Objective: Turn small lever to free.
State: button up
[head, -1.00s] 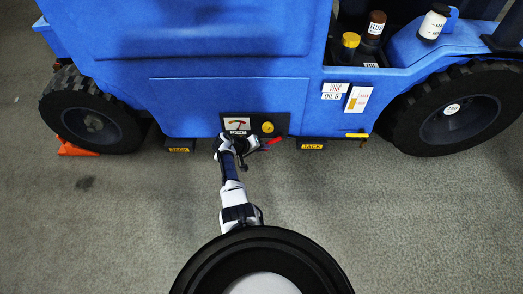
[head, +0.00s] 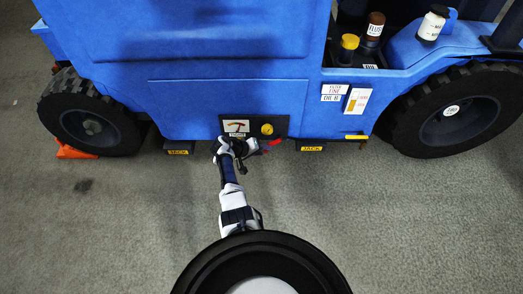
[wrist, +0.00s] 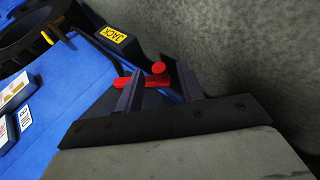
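The small red lever (head: 274,142) sticks out at the lower right of a black panel (head: 286,121) on the blue vehicle's side. In the wrist view the red lever (wrist: 130,80) has a round red knob at one end. My gripper (wrist: 160,84) is open, and its two dark fingers stand on either side of part of the lever. I cannot tell whether either finger touches it. In the head view my gripper (head: 250,147) is just left of the lever and hides the panel's lower edge. The lever's pivot and any position marks are not clear.
The panel has a gauge (head: 236,127) and a yellow knob (head: 267,129). JACK blocks stand at the left (head: 179,150) and right (head: 311,147). Large wheels (head: 95,118) and (head: 457,112) flank the side. The grey floor (head: 400,220) in front is clear.

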jog(key=p+v, duration=0.8)
jog(key=v, duration=0.5)
jog(key=shift+a+r+p, duration=0.25)
jog(key=shift+a+p, duration=0.05)
jog(key=shift+s, duration=0.1)
